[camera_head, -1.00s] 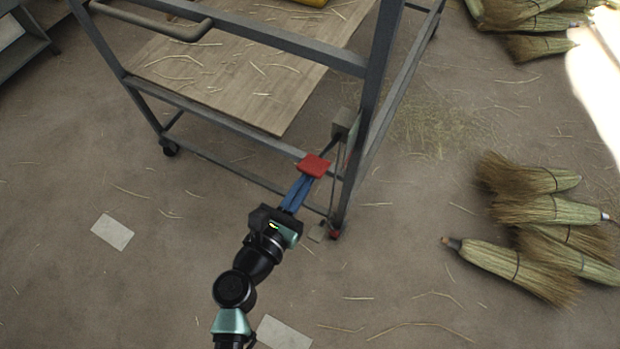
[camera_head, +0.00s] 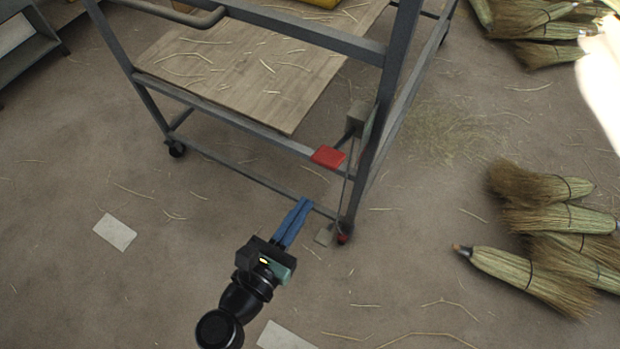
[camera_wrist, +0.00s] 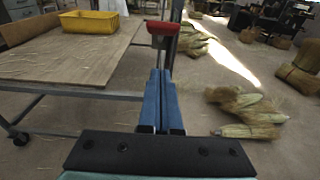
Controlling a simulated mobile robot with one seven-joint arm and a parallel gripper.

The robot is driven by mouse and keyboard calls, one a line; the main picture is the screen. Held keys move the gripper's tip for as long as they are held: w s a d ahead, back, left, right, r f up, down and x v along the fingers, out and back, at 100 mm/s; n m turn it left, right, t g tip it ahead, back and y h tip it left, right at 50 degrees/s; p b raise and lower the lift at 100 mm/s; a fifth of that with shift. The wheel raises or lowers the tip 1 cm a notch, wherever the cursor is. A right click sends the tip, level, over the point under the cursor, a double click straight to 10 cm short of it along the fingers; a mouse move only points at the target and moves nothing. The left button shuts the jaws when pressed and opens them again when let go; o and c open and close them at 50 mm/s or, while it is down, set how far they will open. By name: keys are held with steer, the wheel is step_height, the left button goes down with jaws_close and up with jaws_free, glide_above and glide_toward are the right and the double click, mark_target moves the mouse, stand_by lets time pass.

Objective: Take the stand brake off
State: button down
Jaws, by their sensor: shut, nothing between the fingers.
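The stand is a grey metal frame (camera_head: 262,41) on castors with a wooden board (camera_head: 225,85) as its shelf. A red pedal or lever pad (camera_head: 328,157) sits on its near right corner, beside a small grey box (camera_head: 358,115). A thin rod runs from there down to a red part (camera_head: 343,239) at the castor. The red pad also shows in the wrist view (camera_wrist: 162,29), beyond the fingertips. My gripper (camera_head: 302,204) has its blue fingers shut and empty, below and left of the pad and apart from it. The fingers also show in the wrist view (camera_wrist: 161,75).
Several brooms (camera_head: 540,235) lie on the floor at the right, and more at the top right. A yellow bin (camera_wrist: 88,21) stands on the board. The floor around my gripper is mostly clear, with loose straw.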

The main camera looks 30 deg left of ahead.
steer(key=shift+s+a+r+b, duration=0.15)
steer(key=shift+s+r, duration=0.1)
steer(key=shift+s, duration=0.9)
steer(key=shift+s+d+r+b, duration=0.1)
steer(key=shift+s+r+b, duration=0.1)
steer(key=shift+s, duration=0.95)
steer(key=w+r+n+t+y, duration=0.2)
steer(key=w+r+n+y, duration=0.15)
steer(key=r+n, duration=0.55)
steer(key=w+d+r+n+t+y, duration=0.1)
steer(key=w+r+n+t+y, duration=0.15)
steer(key=w+r+n, duration=0.65)
steer(key=r+n+t+y, duration=0.2)
steer(key=r+n, duration=0.2)
steer(key=r, duration=1)
steer(key=s+d+r+n+t+h, duration=0.2)
steer(key=s+d+r+n+h, duration=0.15)
steer(key=d+r+n, duration=0.6)
steer(key=s+d+r+n+t+h, duration=0.2)
steer(key=d+r+n+h, duration=0.25)
steer(key=r, duration=1.05)
step_height(320, 180, up, 13)
steer(key=a+p, duration=0.1)
steer(key=p, duration=1.2)
steer(key=shift+w+y+p, duration=0.3)
steer(key=shift+w+p, duration=0.05)
steer(key=shift+w, duration=0.1)
